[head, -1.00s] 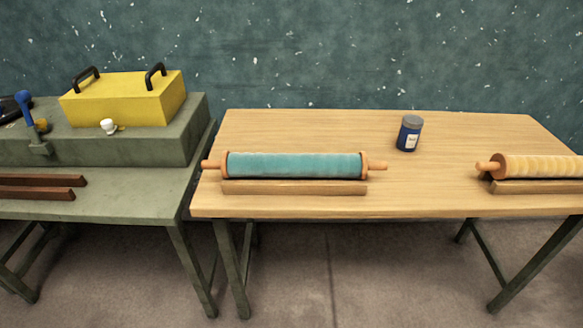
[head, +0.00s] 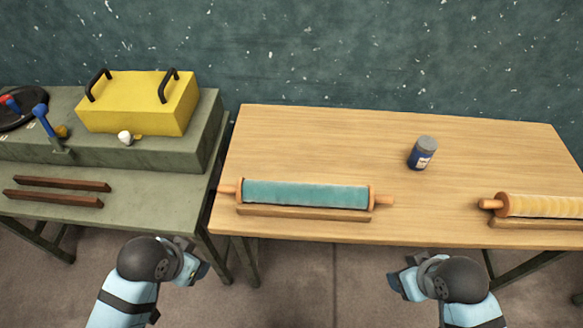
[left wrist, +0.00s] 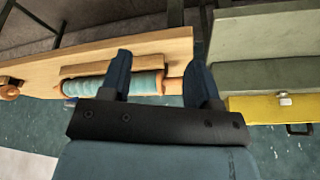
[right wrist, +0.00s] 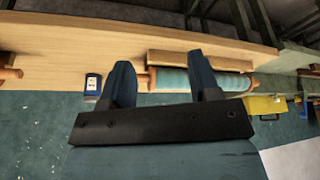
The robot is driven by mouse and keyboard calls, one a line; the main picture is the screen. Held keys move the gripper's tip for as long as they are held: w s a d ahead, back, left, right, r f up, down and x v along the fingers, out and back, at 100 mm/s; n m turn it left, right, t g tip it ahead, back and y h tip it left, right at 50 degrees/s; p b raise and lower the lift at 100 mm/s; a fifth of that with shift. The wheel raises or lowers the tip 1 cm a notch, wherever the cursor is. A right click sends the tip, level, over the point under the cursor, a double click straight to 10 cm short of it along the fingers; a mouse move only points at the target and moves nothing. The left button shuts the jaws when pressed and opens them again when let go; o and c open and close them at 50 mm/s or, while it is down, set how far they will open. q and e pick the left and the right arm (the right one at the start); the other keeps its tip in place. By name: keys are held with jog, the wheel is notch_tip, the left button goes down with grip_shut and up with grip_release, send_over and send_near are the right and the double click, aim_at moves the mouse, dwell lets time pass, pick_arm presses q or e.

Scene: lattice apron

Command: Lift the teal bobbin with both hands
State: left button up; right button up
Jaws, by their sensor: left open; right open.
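The teal bobbin (head: 305,194) is a teal roll with orange end discs and handles. It lies level on a wooden cradle (head: 300,213) near the front left of the wooden table. It also shows in the left wrist view (left wrist: 135,84) and the right wrist view (right wrist: 172,79). My left gripper (head: 203,268) is open and empty, in front of the table and below the bobbin's left end. My right gripper (head: 395,281) is open and empty, in front of the table and below and right of the bobbin's right handle. Both are apart from the bobbin.
A cream bobbin (head: 545,207) rests on its own cradle at the right. A blue jar (head: 422,154) stands behind, between them. The green bench (head: 150,190) at the left carries a yellow box (head: 140,103) and brown bars (head: 60,190).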

pick_arm(q)
jog(key=w+d+r+m+g, duration=0.2)
jog(key=w+m, duration=0.3)
jog(key=w, duration=0.3)
pick_arm(e)
jog(key=w+a+r+n+g, duration=0.2)
jog(key=w+a+n, duration=0.1)
jog(key=w+n, duration=0.4)
pick_arm(q)
notch_tip(320, 180, up, 3)
jog(key=m+g+y, duration=0.1)
jog(key=m+g, duration=0.1)
jog(key=m, duration=0.6)
send_over(226, 187)
jog(key=shift+r, duration=0.15)
pick_arm(e)
notch_tip(226, 187, up, 3)
jog(key=n+g+h, duration=0.2)
jog(key=n, duration=0.4)
send_over(385, 197)
jog(key=shift+w, duration=0.1)
jog(key=shift+f, duration=0.1)
pick_arm(q)
notch_tip(385, 197, down, 14)
jog(key=shift+r, duration=0.1)
pick_arm(e)
notch_tip(385, 197, down, 14)
jog(key=shift+r, duration=0.2)
